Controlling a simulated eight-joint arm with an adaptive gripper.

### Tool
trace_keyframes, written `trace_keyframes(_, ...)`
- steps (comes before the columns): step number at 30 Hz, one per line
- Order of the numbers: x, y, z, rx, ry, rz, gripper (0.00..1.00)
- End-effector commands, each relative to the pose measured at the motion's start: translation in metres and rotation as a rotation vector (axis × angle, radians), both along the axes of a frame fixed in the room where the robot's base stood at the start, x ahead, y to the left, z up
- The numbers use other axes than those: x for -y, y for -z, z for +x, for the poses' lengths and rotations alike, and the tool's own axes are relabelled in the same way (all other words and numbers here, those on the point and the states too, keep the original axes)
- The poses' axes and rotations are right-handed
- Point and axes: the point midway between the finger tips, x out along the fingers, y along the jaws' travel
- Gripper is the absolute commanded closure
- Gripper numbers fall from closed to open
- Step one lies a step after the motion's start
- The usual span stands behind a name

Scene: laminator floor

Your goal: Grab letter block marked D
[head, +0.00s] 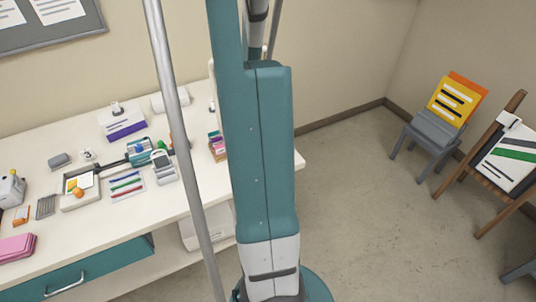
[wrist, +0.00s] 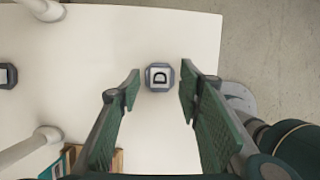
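The letter block marked D (wrist: 159,77) is a small dark grey block with a white face and a black D, lying face up on the white table in the wrist view. My gripper (wrist: 160,92) is open and empty, with its two green fingers on either side of the block's picture position, the block showing just beyond and between the fingertips. I see gaps between the block and both fingers; the height above it is hard to tell. In the head view I do not make out the D block or my gripper; my own arm covers that part of the table.
Another grey block (wrist: 6,76) is cut off at the wrist view's left edge. White posts (wrist: 46,135) and a wooden box (wrist: 108,160) stand left and below. The white table (head: 190,225) holds a tray, pens and stationery. Chairs (head: 432,133) stand at right.

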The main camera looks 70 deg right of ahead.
Motion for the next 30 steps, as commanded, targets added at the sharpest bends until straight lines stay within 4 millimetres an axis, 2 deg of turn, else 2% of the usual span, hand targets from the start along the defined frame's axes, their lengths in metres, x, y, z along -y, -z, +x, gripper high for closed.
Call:
trace_keyframes(6, 0.006, 0.019, -0.005, 0.0, 0.001, 0.0, 0.65)
trace_keyframes(10, 0.007, 0.025, -0.007, 0.0, 0.001, 0.0, 0.65)
trace_keyframes(29, 0.008, 0.026, -0.007, 0.0, 0.0, 0.0, 0.65)
trace_keyframes(30, 0.008, 0.026, -0.007, 0.0, 0.0, 0.0, 0.7)
